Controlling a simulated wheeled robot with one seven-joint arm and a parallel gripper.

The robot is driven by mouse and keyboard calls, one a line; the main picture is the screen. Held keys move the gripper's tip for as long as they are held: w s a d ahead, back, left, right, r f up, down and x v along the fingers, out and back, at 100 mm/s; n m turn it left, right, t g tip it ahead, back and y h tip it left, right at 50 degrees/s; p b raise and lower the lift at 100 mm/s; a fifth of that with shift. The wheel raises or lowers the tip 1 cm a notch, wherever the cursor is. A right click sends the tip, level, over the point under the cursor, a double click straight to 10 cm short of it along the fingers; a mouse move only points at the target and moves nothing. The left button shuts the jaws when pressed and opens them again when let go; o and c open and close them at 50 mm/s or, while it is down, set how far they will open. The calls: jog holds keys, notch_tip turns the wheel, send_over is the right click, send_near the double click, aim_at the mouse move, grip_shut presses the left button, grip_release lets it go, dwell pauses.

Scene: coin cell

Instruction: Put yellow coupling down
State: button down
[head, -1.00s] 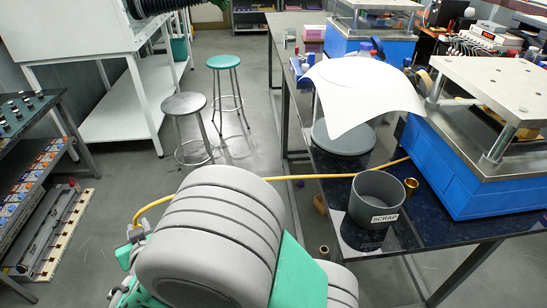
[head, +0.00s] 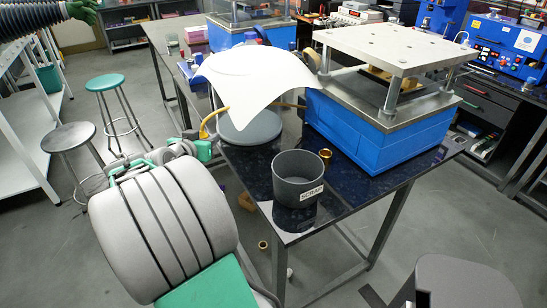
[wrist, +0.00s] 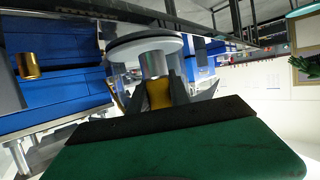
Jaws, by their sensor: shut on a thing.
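The yellow coupling (head: 205,129) is at the end of a yellow hose, just left of the dark table's edge (head: 262,192) in the head view. My gripper (head: 200,150) is shut on it, held out beyond that edge. In the wrist view the yellow coupling (wrist: 158,96) sits between the dark fingers of my gripper (wrist: 157,90), with a silver metal cylinder beyond it. The hose runs right behind a white sheet (head: 245,75). My arm partly hides the gripper in the head view.
A grey SCRAP bin (head: 298,180) and a brass piece (head: 325,155) stand on the table. A blue press (head: 370,115) fills its right side. The white sheet overhangs a round grey base (head: 250,130). Two stools stand at the left, and a grey seat is at lower right.

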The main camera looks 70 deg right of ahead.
jog(key=s+d+r+m+g+y+b, duration=0.1)
jog(key=s+d+r+m+g, duration=0.2)
jog(key=s, duration=0.8)
jog(key=s+d+r+m+g+y+b, duration=0.1)
jog(key=s+d+m+g, duration=0.3)
jog(key=s, duration=0.8)
jog(key=s+d+r+m+g, duration=0.1)
jog(key=s+d+r+g, duration=0.2)
jog(key=s, duration=0.8)
jog(key=shift+t, duration=0.4)
jog(key=w+d+f, duration=0.2)
jog(key=w+f, duration=0.1)
jog(key=w, duration=0.1)
jog(key=w+d+f+p, duration=0.1)
jog(key=w+d+f, duration=0.1)
jog(key=w+f, duration=0.1)
jog(key=w+d+f, duration=0.2)
jog(key=w+f, duration=0.1)
jog(key=w, duration=0.1)
jog(key=shift+w+f, duration=0.2)
jog(key=shift+w, duration=0.15)
jog(key=shift+w+d+f, duration=0.1)
jog(key=shift+w+f, duration=0.15)
jog(key=shift+f, duration=0.05)
jog(key=shift+w+f+p, duration=0.1)
jog(key=shift+f+p, duration=0.25)
jog(key=shift+f, duration=1.45)
jog(key=c, duration=1.2)
grip_release()
jog(key=shift+r, duration=0.1)
